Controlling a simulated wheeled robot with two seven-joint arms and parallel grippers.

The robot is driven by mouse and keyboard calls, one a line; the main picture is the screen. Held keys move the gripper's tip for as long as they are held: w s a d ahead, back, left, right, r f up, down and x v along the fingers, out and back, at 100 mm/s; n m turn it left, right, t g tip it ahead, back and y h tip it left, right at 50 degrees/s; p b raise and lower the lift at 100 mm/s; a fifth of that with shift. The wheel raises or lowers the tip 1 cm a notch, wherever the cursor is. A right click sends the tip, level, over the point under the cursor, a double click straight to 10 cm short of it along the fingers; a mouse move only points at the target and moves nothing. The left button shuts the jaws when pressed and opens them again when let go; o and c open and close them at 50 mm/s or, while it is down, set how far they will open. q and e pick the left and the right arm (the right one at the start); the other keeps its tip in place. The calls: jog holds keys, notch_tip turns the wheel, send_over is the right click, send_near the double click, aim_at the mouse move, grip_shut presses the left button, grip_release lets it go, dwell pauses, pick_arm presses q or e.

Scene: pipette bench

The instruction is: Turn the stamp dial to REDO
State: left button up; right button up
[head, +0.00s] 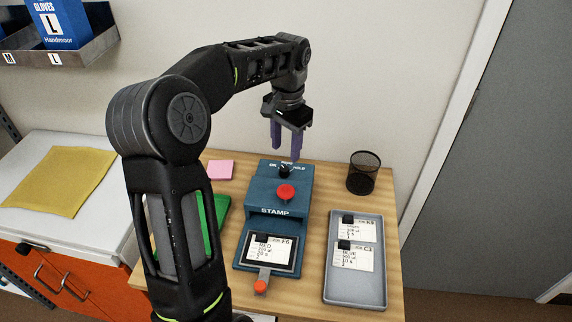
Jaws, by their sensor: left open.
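The blue stamp machine (305,206), lettered STAMP on its front, stands on the wooden table. Its small black stamp dial (284,171) is on the upper back face, with white labels around it; ON and HOLD show in part, and the top label is too small to read surely. A red button (286,192) sits below the dial. My left gripper (287,157) points down with its purple fingers open, just above and behind the dial, apparently empty. I cannot tell whether the fingertips touch the machine. My right gripper is not in view.
A card (268,249) lies in the machine's front slot, above an orange-tipped lever (261,286). A grey tray (356,295) with two cards is at the right. A black mesh cup (363,173) stands behind it. A pink note (220,169) and green item (222,207) lie left.

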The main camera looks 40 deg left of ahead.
aim_at(285, 168)
pick_arm(q)
notch_tip(285, 168, down, 7)
jog(key=shift+a, duration=0.15)
dwell(0.4)
grip_shut()
dwell(0.4)
